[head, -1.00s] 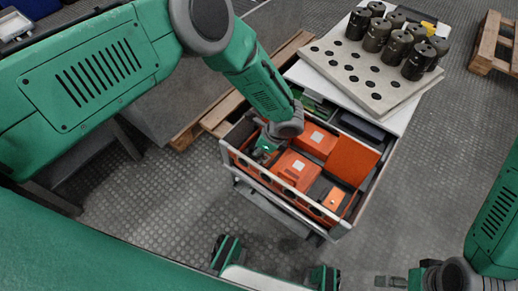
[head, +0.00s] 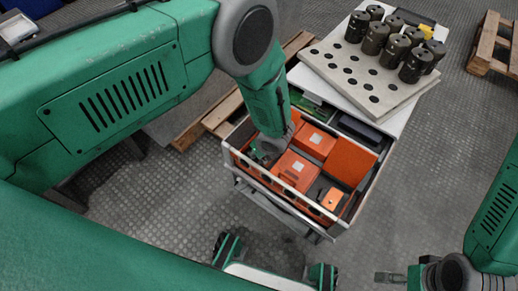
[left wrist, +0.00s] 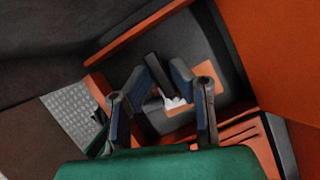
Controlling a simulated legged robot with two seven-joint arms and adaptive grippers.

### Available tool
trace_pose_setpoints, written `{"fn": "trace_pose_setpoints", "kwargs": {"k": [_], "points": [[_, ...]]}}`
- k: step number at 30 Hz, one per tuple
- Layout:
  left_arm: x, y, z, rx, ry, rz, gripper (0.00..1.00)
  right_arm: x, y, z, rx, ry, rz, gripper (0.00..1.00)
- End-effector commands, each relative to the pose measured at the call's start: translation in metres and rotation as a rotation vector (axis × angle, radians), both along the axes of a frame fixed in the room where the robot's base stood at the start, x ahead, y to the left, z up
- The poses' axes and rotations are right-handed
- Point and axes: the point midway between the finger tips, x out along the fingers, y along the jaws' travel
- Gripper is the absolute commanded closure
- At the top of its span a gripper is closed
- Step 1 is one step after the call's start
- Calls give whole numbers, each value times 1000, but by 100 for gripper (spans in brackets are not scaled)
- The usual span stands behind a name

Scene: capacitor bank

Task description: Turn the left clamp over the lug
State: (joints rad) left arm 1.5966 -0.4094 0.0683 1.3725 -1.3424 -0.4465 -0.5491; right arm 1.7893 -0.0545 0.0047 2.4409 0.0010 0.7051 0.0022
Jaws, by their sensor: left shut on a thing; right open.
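My left gripper (left wrist: 160,100) reaches down into the open drawer (head: 283,189). In the left wrist view its two fingers stand either side of a dark narrow bar (left wrist: 158,74), which looks like the clamp, and it appears shut on it. A small pale piece (left wrist: 173,101) shows between the fingers, perhaps the lug; I cannot tell for sure. In the head view my left arm hides most of this spot. My right gripper (head: 390,278) is open and empty above the floor at the lower right.
Orange boxes (head: 295,172) fill much of the drawer, close beside the left gripper. A perforated board (head: 346,76) with several dark cylinders (head: 392,47) rests on the white cabinet top (head: 404,117). A wooden pallet (head: 489,48) lies at the upper right.

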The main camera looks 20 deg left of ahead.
Motion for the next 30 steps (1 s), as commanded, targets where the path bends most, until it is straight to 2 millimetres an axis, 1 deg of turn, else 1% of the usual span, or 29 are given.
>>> {"fn": "trace_pose_setpoints", "kwargs": {"k": [7, 20, 21, 22, 23, 30], "points": [[3, 1, 1, 3, -4, -72, 100, 0, 0, 4, 0, 0, 0, 11], [4, 1, 1, 3, -7, -81, 100, 0, 0, 5, 0, 0, 0, 11], [4, 1, 1, 3, -7, -81, 73, 0, 0, 5, 0, 0, 0, 11], [4, 1, 1, 3, -7, -81, 62, 0, 0, 5, 0, 0, 0, 11], [4, 2, 1, 4, -6, -81, 60, 0, 0, 5, 0, 0, 0, 11], [2, 1, 1, 2, -4, -77, 60, 0, 0, 5, 0, 0, 0, 11]]}}
